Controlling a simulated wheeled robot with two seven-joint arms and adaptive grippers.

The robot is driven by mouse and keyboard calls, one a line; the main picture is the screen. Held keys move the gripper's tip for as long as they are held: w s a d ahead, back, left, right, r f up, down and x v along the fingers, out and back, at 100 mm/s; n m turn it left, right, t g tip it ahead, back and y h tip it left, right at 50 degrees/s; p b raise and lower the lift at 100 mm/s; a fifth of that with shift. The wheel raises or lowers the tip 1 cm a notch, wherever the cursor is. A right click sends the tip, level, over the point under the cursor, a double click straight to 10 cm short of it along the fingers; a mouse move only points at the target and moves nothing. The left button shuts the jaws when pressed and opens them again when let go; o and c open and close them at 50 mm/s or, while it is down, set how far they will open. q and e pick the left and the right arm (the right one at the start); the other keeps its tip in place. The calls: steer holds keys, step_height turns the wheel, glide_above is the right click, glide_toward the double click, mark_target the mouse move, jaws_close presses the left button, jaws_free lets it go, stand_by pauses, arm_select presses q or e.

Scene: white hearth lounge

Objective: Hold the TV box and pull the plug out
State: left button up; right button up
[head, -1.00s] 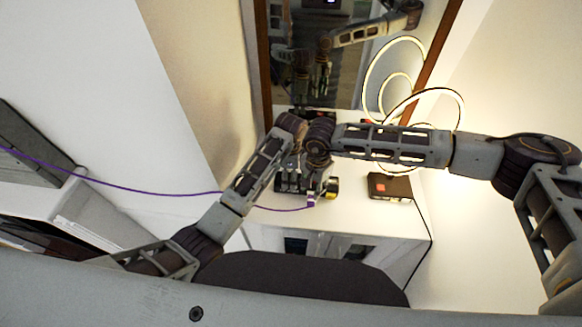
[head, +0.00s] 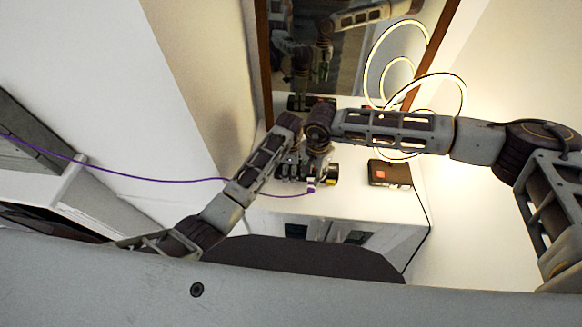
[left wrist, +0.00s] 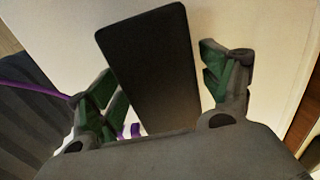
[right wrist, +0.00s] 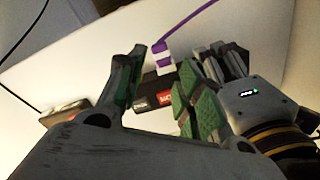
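The black TV box (right wrist: 152,98) with a red label lies on the white cabinet top; a dark slab, likely this box, fills the middle of the left wrist view (left wrist: 150,50). A purple and white plug (right wrist: 163,60) with a purple cable meets its edge; it also shows in the head view (head: 311,188). My left gripper (left wrist: 157,62) is open, one finger either side of the slab, with a visible gap at the right finger. My right gripper (right wrist: 161,62) is open, its fingers spread around the plug end of the box. In the head view the arms partly hide the box.
A second black box with a red label (head: 390,173) lies on the cabinet top (head: 350,200) to the right. A glowing ring lamp (head: 463,95) and a mirror (head: 360,85) stand behind. The purple cable (head: 150,181) runs far left, passing my left arm.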

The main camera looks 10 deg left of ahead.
arm_select(q)
steer(key=c, duration=0.9)
steer(key=shift+c, duration=1)
arm_select(e)
steer(key=shift+o, duration=1.6)
steer(key=s+a+m+t+y, duration=0.1)
steer(key=s+a+m+y, duration=0.3)
steer(key=a, duration=0.3)
steer(key=s+a+m+y, duration=0.2)
steer(key=s+a+y, duration=0.2)
steer(key=a+y, duration=0.25)
steer(key=s+a+m+t+y, duration=0.1)
steer(key=s+a+m+y, duration=0.3)
steer(key=a, duration=0.3)
steer(key=w+d+m+t+h, duration=1)
steer(key=w+d+m+h, duration=0.15)
steer(key=m, duration=0.75)
steer(key=s+d+r+g+h, duration=0.1)
steer(key=s+d+g+h, duration=0.2)
steer(key=s+d+g, duration=0.2)
steer(key=shift+s+d+r+g, duration=0.15)
steer(key=shift+d+r+g, duration=0.1)
steer(key=shift+d+g, duration=1.4)
